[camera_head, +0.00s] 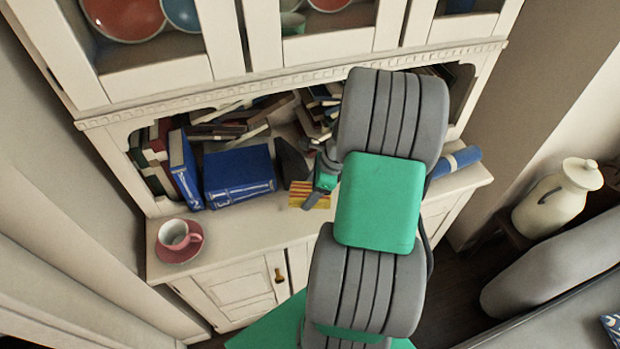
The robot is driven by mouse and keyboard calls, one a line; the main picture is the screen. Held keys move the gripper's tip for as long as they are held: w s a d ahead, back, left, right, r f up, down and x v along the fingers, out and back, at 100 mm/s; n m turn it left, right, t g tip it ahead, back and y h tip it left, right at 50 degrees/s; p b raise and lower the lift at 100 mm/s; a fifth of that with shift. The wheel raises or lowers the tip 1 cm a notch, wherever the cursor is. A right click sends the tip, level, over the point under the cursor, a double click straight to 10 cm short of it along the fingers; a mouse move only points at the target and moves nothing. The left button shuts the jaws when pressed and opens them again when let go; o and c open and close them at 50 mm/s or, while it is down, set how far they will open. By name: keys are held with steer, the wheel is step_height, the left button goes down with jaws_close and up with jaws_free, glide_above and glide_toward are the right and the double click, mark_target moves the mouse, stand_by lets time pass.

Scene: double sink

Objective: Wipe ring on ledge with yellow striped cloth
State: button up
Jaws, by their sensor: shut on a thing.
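The yellow striped cloth (297,192), yellow with red stripes, shows on the ledge (235,222) of a white cabinet, near its front edge. My gripper (311,199) is shut on the cloth, at or just above the ledge surface. The gripper partly covers the cloth's right side. I cannot make out a ring on the ledge; my arm hides much of the ledge to the right.
A pink cup (175,235) on a saucer (190,252) stands at the ledge's left end. Blue books (238,172) and a dark wedge-shaped object (291,160) stand behind the cloth. A blue roll (456,162) lies at right. Ledge between saucer and cloth is clear.

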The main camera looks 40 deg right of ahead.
steer(key=shift+r+p, duration=1.25)
steer(key=shift+r, duration=0.3)
